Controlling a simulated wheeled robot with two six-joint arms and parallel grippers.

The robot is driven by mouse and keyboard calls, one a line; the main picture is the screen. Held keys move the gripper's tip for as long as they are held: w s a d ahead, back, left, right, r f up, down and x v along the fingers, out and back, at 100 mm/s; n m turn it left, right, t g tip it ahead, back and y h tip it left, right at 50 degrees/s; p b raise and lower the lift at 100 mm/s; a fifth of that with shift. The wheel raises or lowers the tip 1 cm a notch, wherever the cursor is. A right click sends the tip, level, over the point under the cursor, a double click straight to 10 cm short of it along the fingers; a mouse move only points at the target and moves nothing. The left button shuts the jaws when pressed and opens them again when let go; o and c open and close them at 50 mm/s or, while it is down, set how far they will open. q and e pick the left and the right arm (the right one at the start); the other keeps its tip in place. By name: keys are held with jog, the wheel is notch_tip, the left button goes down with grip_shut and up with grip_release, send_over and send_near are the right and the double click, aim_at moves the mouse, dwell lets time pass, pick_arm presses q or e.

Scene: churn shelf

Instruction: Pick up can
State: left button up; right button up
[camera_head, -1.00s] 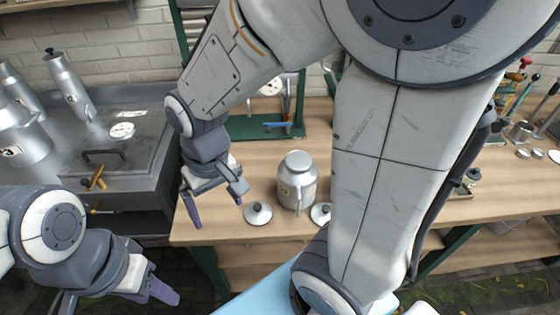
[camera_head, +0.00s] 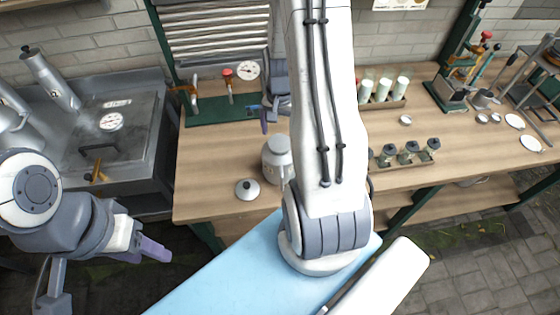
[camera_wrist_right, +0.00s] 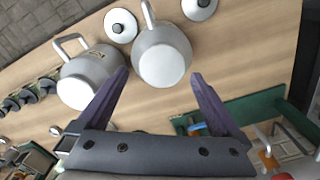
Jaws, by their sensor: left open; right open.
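A grey metal can (camera_head: 278,160) with a handle stands upright on the wooden bench, partly behind my right arm in the head view. In the right wrist view this can (camera_wrist_right: 162,58) appears beyond and between my fingertips, apart from them as far as I can tell. A second can (camera_wrist_right: 88,78) with a handle and a label stands beside it; my arm hides it in the head view. My right gripper (camera_wrist_right: 158,78) is open and empty; in the head view it shows partly (camera_head: 268,115), behind the can. My left gripper (camera_head: 108,272) is open and empty at lower left.
A lid (camera_head: 247,190) lies near the can; another lid (camera_wrist_right: 121,26) shows in the wrist view. A green stand (camera_head: 215,109) with a gauge is behind.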

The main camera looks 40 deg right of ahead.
aim_at(280, 164)
notch_tip(280, 164, down, 5)
jog(key=shift+w+a+f+p, duration=0.15)
jog(key=shift+f+p, duration=0.05)
jog(key=shift+p, duration=0.95)
grip_shut()
